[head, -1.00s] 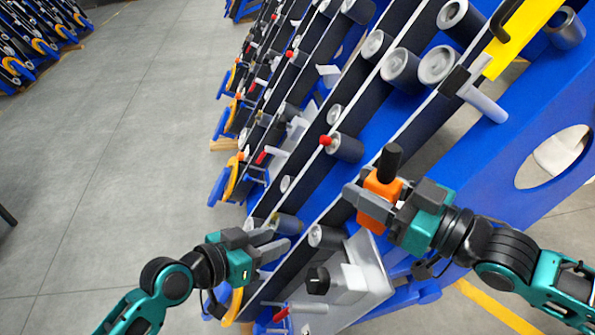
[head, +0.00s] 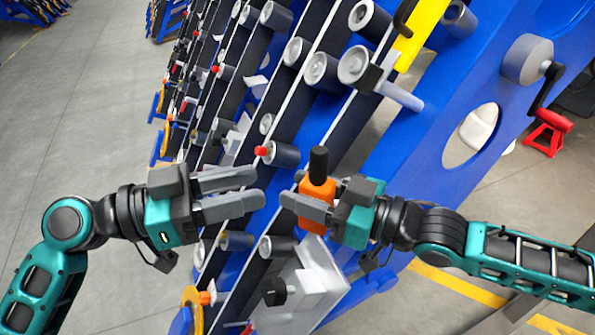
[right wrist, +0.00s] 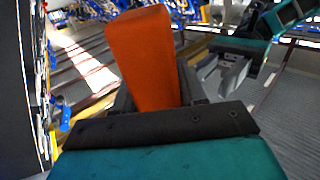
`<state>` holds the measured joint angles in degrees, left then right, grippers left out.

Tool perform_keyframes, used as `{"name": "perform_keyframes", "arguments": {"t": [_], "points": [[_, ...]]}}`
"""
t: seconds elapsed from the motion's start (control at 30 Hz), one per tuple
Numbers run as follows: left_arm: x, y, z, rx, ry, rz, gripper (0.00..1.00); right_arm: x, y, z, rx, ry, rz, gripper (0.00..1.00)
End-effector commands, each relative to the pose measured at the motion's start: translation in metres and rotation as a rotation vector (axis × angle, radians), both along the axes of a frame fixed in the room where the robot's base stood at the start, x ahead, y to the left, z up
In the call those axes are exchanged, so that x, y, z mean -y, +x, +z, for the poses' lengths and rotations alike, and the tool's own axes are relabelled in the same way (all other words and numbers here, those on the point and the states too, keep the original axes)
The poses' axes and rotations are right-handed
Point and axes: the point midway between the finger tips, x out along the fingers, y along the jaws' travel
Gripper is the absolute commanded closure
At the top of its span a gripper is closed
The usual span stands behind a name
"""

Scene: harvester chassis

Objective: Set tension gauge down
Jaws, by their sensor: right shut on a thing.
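The tension gauge (head: 317,191) is an orange block with a black knob on top. My right gripper (head: 303,196) is shut on it and holds it upright in front of the harvester chassis. In the right wrist view the orange body of the gauge (right wrist: 150,60) stands between the fingers, which are partly hidden behind it. My left gripper (head: 262,190) is open and empty, its two grey fingers apart and pointing right toward the gauge, with a gap between. It also shows in the right wrist view (right wrist: 220,72).
The blue chassis (head: 400,150) carries belts and grey rollers (head: 322,70). A grey bracket plate (head: 318,290) with a black knob lies below the grippers. A yellow bar (head: 418,35) is at the top. A red jack stand (head: 547,132) stands at the right. Open floor lies left.

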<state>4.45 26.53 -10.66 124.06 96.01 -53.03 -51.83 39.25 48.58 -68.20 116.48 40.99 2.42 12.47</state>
Motion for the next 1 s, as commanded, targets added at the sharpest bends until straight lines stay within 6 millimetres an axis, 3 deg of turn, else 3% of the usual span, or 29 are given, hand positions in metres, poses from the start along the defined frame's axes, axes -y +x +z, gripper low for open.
{"name": "perform_keyframes", "arguments": {"t": [0.5,0.7,1.0], "points": [[0.087,0.028,0.001,-0.001,-0.003,0.001,0.62,0.000,0.000,0.001,0.002,0.002,0.001,1.00],[0.102,0.032,0.000,-0.002,-0.002,0.001,0.62,0.000,0.000,0.001,0.002,0.002,0.001,1.00],[0.104,0.033,0.000,-0.001,0.001,0.002,0.62,0.000,0.000,0.001,0.002,0.002,0.001,1.00]]}}
